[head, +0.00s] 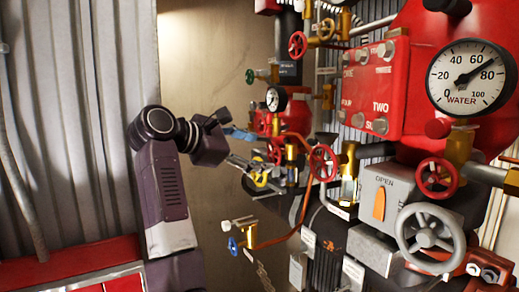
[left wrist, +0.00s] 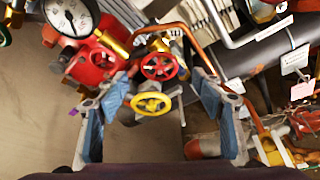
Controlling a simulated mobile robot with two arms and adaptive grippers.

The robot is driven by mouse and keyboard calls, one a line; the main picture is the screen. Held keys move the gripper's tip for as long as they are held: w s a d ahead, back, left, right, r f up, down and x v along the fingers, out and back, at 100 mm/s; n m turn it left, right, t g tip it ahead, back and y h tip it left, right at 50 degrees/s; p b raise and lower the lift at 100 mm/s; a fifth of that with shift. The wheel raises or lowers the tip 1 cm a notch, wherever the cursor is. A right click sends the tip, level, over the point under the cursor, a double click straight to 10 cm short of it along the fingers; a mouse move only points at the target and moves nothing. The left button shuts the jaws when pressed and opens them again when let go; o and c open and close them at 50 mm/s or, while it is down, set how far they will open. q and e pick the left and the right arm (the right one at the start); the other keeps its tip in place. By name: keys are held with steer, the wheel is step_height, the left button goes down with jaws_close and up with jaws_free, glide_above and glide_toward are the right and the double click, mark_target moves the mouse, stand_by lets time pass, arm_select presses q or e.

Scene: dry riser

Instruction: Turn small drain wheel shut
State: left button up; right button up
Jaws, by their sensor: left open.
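A small yellow handwheel (left wrist: 151,104) shows between the fingers of my left gripper (left wrist: 160,92) in the left wrist view. The wheel also shows in the head view (head: 261,181), partly hidden by a finger. A red handwheel (left wrist: 159,67) stands just beyond it on the same pipework. No readable label shows which of these is the drain wheel. My left gripper (head: 254,150) is open and empty in the head view, with its blue-padded fingers spread wide on either side of the yellow wheel. I see no contact. My right gripper is not in view.
A gauge marked WATER (head: 472,77), a red numbered panel (head: 375,88) and a large grey handwheel (head: 431,237) crowd the right. A copper pipe (head: 277,240) and a blue handle (head: 232,244) lie below the gripper. The beige wall (head: 205,75) behind my arm is clear.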

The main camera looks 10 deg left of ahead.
mark_target(273, 155)
arm_select(q)
steer(key=p+x, duration=0.2)
steer(key=x, duration=0.2)
steer(key=shift+w+d+r, duration=0.15)
steer(key=shift+w+d+f, duration=0.3)
steer(key=shift+w+d, duration=0.05)
steer(key=shift+w, duration=0.05)
steer(key=c, duration=1.2)
steer(key=shift+o, duration=0.2)
steer(key=shift+f+m+t+b, duration=0.3)
steer(key=shift+m+b, duration=0.2)
steer(key=shift+b, duration=0.15)
steer(key=m+t+b, duration=0.1)
steer(key=m+b, duration=0.1)
steer(key=shift+b, duration=0.3)
steer(key=shift+m+t+b, duration=0.7)
steer(key=shift+m+b, duration=0.4)
steer(key=shift+m, duration=0.1)
